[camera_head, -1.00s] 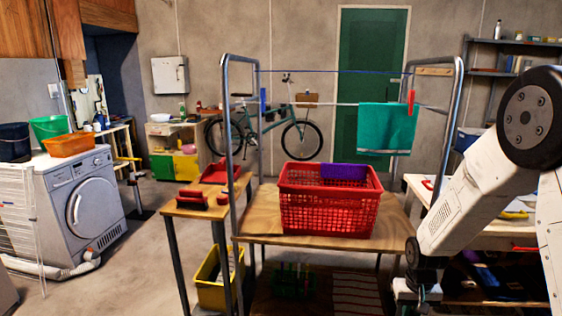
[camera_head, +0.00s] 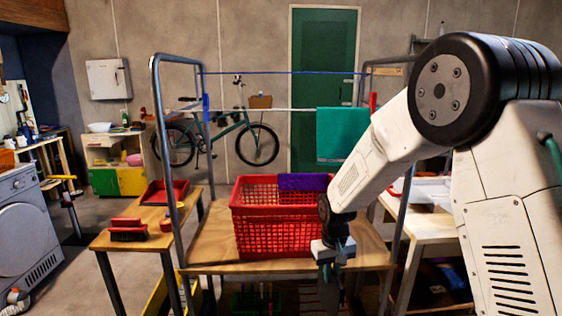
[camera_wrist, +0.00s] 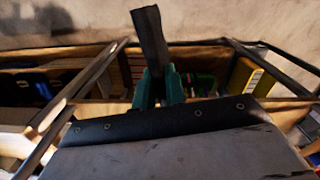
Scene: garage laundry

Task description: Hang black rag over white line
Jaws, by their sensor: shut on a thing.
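My gripper (camera_head: 332,268) is low in front of the rack's wooden shelf, at its right half. In the wrist view, its green fingers (camera_wrist: 157,90) are shut on the black rag (camera_wrist: 150,35), a narrow dark strip. The white line (camera_head: 260,109) runs across the metal rack, well above my gripper. A teal cloth (camera_head: 335,135) hangs over its right part, partly hidden by my arm. A blue peg (camera_head: 206,107) is at the line's left end and a red peg (camera_head: 373,102) at its right.
A blue line (camera_head: 280,73) runs above the white one. A red basket (camera_head: 275,222) with a purple cloth (camera_head: 303,182) stands on the shelf (camera_head: 225,240). A side table (camera_head: 120,240) with red items is left, a workbench (camera_head: 440,222) right. The white line's left and middle are bare.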

